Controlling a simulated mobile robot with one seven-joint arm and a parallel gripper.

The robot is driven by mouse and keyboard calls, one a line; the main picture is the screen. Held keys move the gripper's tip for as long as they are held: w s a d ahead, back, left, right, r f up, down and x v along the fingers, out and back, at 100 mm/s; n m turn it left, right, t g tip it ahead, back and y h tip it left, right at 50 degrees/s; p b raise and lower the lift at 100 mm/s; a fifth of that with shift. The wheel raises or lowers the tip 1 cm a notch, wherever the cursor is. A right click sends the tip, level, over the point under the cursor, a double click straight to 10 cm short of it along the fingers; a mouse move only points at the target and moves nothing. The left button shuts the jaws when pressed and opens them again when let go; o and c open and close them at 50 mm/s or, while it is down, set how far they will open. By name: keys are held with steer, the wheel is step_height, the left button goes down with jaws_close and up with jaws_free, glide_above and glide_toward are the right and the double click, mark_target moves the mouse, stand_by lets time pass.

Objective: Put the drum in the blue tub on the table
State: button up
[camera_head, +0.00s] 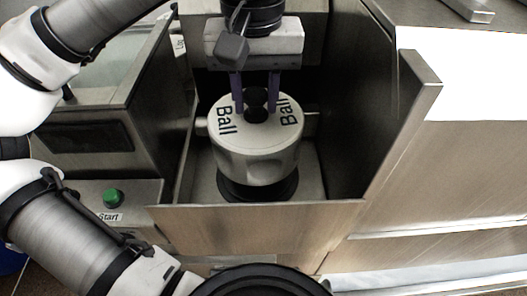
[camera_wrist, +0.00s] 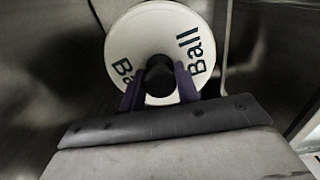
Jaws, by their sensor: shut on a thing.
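The drum (camera_head: 256,150) is a white, round body with black "Ball" lettering and a black knob on top. It is upright inside an open steel bay, above a black round base; I cannot tell whether it touches that base. My gripper (camera_head: 256,103) comes from above with its purple fingers on either side of the knob, shut on it. In the wrist view, the drum (camera_wrist: 150,35) fills the upper middle, and my gripper (camera_wrist: 160,85) holds the knob. No blue tub shows clearly; only a sliver of a blue thing (camera_head: 11,262) is at the left edge.
A steel front wall (camera_head: 260,228) and a tall right side panel (camera_head: 400,125) enclose the bay. A steel cabinet stands at left, above a box with a green start button (camera_head: 113,197). A steel worktop with a white sheet (camera_head: 462,75) is at right.

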steer(key=shift+s+r+p, duration=0.25)
steer(key=shift+r+p, duration=0.5)
steer(key=shift+r, duration=0.35)
steer(key=shift+s+r+p, duration=0.25)
steer(key=shift+r+p, duration=0.45)
steer(key=shift+r, duration=0.35)
steer(key=shift+s+r+p, duration=0.25)
steer(key=shift+r+p, duration=0.5)
steer(key=shift+r, duration=0.35)
step_height(320, 180, up, 5)
glide_above(256, 129)
steer(key=shift+w+f+p, duration=0.1)
steer(key=shift+f+p, duration=0.05)
steer(key=shift+p, duration=0.3)
